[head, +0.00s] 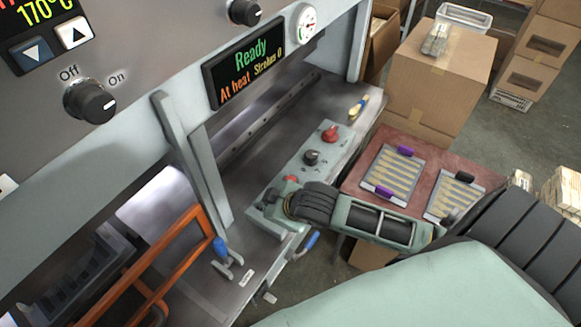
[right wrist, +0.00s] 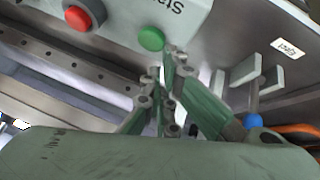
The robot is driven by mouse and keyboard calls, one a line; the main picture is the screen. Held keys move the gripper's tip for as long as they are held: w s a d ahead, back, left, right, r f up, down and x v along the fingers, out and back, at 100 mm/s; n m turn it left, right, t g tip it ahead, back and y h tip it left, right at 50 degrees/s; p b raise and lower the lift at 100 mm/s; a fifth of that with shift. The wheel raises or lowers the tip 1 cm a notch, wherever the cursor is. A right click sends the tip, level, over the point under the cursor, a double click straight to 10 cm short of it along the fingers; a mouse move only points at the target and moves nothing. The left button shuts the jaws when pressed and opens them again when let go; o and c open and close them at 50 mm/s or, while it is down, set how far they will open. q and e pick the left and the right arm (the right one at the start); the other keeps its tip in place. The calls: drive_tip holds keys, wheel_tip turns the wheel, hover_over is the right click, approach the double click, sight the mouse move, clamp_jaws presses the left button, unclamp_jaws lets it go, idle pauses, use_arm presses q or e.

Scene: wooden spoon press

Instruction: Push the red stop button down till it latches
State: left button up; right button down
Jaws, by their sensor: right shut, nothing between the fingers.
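In the head view a red mushroom button (head: 330,133) stands at the far end of the grey control box. A smaller red button (head: 291,178) shows at its near end, close to my right gripper (head: 270,208). In the right wrist view a red button with a dark collar (right wrist: 77,18) is at upper left; I cannot tell for certain which of the two it is. My right gripper (right wrist: 169,58) is shut and empty, its fingertips in front of the box near a green button (right wrist: 150,39), to the right of the red one. My left gripper is out of view.
A black knob (head: 311,157) sits between the two red buttons. A blue-handled lever (head: 220,248) and an orange frame (head: 150,265) stand left of the gripper. A reddish table (head: 415,150) with trays of spoons and a cardboard box (head: 440,80) lie to the right.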

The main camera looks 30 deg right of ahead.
drive_tip(key=w+d+r+n+t+p, duration=0.1)
drive_tip(key=w+d+r+n, duration=0.1)
drive_tip(key=w+d+r, duration=0.5)
wheel_tip(320, 180, up, 3)
drive_tip(key=shift+w+d+n+t+h, duration=0.3)
drive_tip(key=shift+w+d+t+h, duration=0.1)
drive_tip(key=shift+d, duration=0.85)
drive_tip(key=shift+s, duration=0.1)
wheel_tip(320, 180, down, 7)
drive_tip(key=b, duration=0.7)
drive_tip(key=shift+r, duration=0.15)
drive_tip(key=shift+f+b, duration=0.55)
drive_tip(key=shift+f, duration=0.5)
drive_tip(key=shift+f, duration=0.1)
drive_tip(key=shift+f, duration=0.3)
